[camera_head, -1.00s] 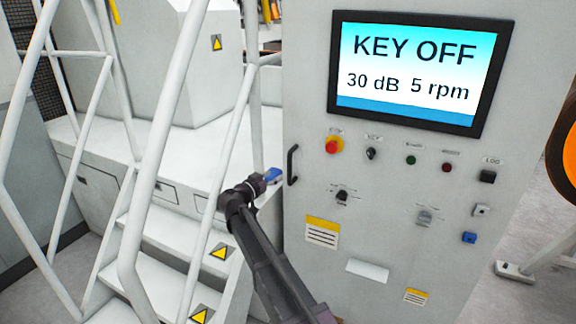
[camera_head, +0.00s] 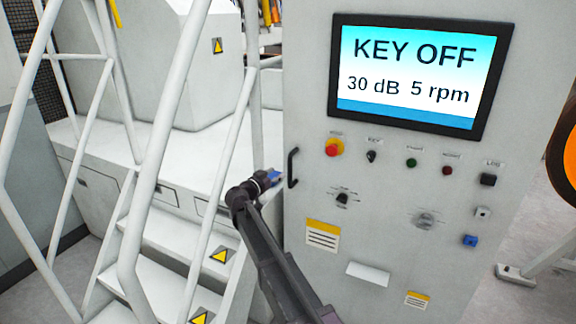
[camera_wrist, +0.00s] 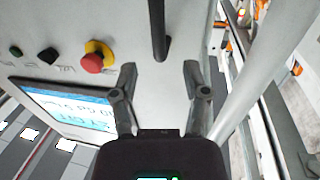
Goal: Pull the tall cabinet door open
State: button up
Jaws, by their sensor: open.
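The tall cabinet door (camera_head: 390,210) is a light grey panel at the right in the head view and looks closed. Its black bar handle (camera_head: 293,167) stands upright near the left edge. My gripper (camera_head: 274,177) is just left of the handle's lower end. In the wrist view my gripper (camera_wrist: 162,80) has its two fingers spread apart. The handle (camera_wrist: 158,30) lies beyond the fingertips, roughly in line with the gap between them, and runs out of the top of the picture. Nothing is between the fingers.
The door carries a screen (camera_head: 418,77) reading KEY OFF, a red emergency button (camera_head: 334,147) and several small knobs. White stair railings (camera_head: 150,190) and steps (camera_head: 160,245) stand to the left. An orange round part (camera_head: 567,155) is at the right edge.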

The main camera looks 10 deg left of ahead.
send_over(290, 184)
jog(key=w, duration=0.1)
jog(key=shift+w+a, duration=0.1)
dwell(0.5)
